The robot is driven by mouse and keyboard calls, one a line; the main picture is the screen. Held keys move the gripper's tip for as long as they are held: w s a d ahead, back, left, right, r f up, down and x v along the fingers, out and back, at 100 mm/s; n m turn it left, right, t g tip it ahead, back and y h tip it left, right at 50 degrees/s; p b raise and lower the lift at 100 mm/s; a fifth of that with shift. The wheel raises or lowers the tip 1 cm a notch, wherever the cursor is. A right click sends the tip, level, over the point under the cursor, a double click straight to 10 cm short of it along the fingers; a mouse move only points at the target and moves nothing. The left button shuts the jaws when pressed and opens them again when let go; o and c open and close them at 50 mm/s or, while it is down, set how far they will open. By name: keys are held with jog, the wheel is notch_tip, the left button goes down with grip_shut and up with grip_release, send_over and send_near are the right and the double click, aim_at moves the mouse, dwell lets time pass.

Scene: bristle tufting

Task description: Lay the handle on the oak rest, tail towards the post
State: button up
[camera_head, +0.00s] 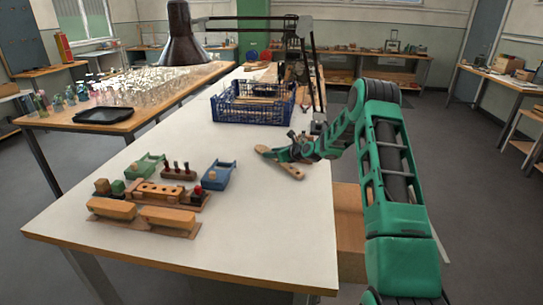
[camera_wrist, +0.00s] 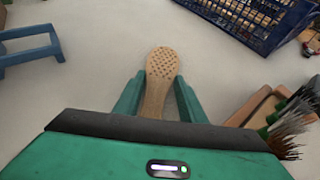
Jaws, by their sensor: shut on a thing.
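The handle (camera_wrist: 161,66) is a pale wooden paddle with a rounded head full of small holes. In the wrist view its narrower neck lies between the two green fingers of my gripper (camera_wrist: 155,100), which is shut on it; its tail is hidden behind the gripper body. In the head view my gripper (camera_head: 283,155) holds the handle (camera_head: 290,170) over the right side of the white table. Tan wooden bars (camera_head: 110,208) lie on a brown base at the table's front left; I cannot tell for sure which wooden piece is the oak rest or the post.
A blue crate (camera_head: 252,108) stands behind my gripper. A blue stand (camera_head: 219,176), a green stand (camera_head: 147,164) and a block with holes (camera_head: 160,192) stand at left. Brushes (camera_wrist: 290,115) lie at right in the wrist view. The table (camera_head: 262,225) is clear at front right.

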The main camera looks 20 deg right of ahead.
jog(key=o, duration=1.1)
